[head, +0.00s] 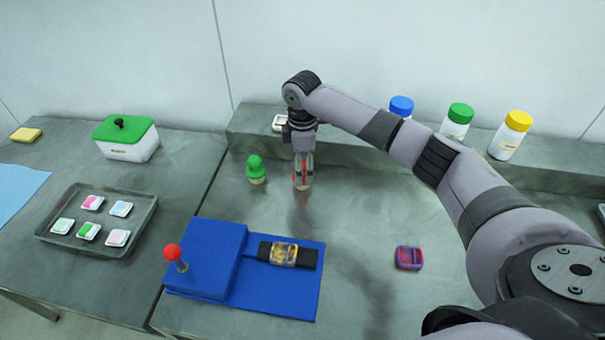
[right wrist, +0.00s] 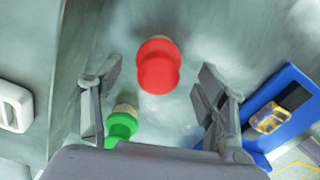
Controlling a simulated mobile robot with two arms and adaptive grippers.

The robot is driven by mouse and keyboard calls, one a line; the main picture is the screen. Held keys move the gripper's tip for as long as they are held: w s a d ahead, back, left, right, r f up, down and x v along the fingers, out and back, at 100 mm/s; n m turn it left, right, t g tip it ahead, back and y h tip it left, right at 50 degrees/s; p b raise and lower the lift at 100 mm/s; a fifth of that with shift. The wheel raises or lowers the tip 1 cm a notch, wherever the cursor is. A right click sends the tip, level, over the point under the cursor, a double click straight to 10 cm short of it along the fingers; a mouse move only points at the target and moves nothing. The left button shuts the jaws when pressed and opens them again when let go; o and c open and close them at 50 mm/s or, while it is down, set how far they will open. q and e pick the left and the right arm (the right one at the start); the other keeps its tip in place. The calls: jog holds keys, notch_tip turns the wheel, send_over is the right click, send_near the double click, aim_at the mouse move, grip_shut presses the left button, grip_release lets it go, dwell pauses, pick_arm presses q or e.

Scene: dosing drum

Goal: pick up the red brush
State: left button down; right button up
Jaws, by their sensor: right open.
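The red brush (head: 306,178) stands on the grey table near the back ledge, partly covered by my right gripper (head: 302,172) in the head view. In the right wrist view the red brush (right wrist: 158,68) shows from above with its round red handle, and a bit of its pale base shows behind. My right gripper (right wrist: 160,82) is open, with one finger on each side of the brush. A gap shows between the brush and both fingers. My left gripper is not in view.
A green brush (head: 256,170) stands close to the left of the red one. A blue fixture (head: 210,262) with a red-knobbed lever is in front. Bottles with blue, green (head: 458,120) and yellow caps stand on the ledge (head: 245,117). A tray (head: 143,228) lies left.

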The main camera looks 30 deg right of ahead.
notch_tip(320, 180, down, 5)
jog(key=shift+w+r+p, duration=0.1)
jog(key=shift+r+p, duration=0.1)
jog(key=shift+p, duration=0.3)
jog(key=shift+c, duration=0.7)
jog(key=c, duration=1.1)
jog(key=shift+r, duration=0.15)
jog(key=shift+c, duration=0.2)
notch_tip(320, 180, up, 20)
jog(key=b, duration=0.2)
jog(key=shift+b, duration=0.4)
